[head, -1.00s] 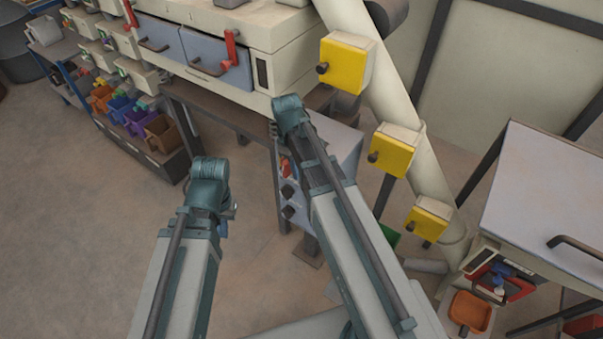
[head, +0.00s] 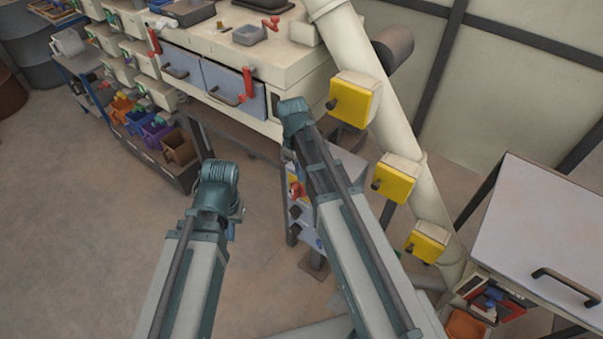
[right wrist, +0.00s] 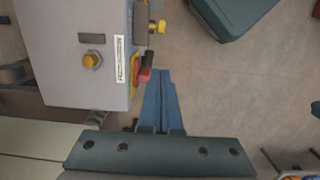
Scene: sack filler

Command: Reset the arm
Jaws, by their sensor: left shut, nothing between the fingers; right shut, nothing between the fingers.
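My left arm rises from the bottom of the head view and bends at a teal joint. Only a small blue part of my left gripper (head: 231,230) shows below that joint, over open floor; it is shut and empty. My right arm stands beside it, its bent joint in front of the machine bench. My right gripper (right wrist: 163,75) shows in the right wrist view with its blue fingers together and nothing between them. It is close beside a grey control box (right wrist: 75,50) with a red switch (right wrist: 144,75); I cannot tell whether they touch.
The machine bench (head: 290,72) with grey drawers is ahead. A slanted cream pipe (head: 362,60) carries yellow boxes (head: 354,98) right of my right arm. A pale table (head: 545,220) stands at right. Coloured bins (head: 158,133) are at left. Floor at left is clear.

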